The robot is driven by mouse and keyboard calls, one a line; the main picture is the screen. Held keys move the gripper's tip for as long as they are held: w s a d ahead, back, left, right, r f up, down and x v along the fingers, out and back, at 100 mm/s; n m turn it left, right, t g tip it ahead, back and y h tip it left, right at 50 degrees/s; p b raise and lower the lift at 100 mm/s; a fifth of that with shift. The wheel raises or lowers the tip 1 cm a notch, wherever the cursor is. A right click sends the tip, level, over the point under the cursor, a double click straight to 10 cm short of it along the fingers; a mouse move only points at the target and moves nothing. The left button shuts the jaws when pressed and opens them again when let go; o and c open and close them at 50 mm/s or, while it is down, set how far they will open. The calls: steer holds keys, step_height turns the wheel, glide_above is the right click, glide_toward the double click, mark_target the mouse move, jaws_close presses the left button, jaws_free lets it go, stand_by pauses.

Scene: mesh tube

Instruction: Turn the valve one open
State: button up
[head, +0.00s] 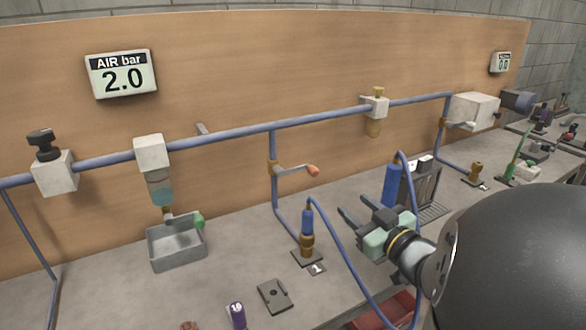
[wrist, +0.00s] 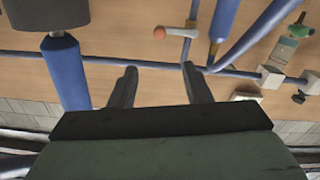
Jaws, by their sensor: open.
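A valve with a pale lever (head: 292,170) and an orange knob (head: 313,170) sits on a vertical blue pipe in the middle of the bench. The lever sticks out to the right, across the pipe. In the wrist view the lever (wrist: 180,32) and knob (wrist: 159,32) appear beyond my open fingers (wrist: 158,72).
A blue cylinder (head: 392,185) stands close to my gripper; one also shows in the wrist view (wrist: 66,75). A blue hose (head: 340,245) loops below my gripper. A second pale lever (head: 459,125) is farther right. A gauge display (head: 122,75) reads 2.0. A metal tray (head: 176,248) is at left.

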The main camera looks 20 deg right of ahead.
mark_target(316, 173)
steer(key=w+a, duration=0.1)
steer(key=w, duration=0.4)
steer(key=w+a, duration=0.1)
steer(key=w, duration=0.5)
steer(key=w+a, duration=0.1)
steer(key=w, duration=0.5)
steer(key=shift+a, duration=0.15)
jaws_close()
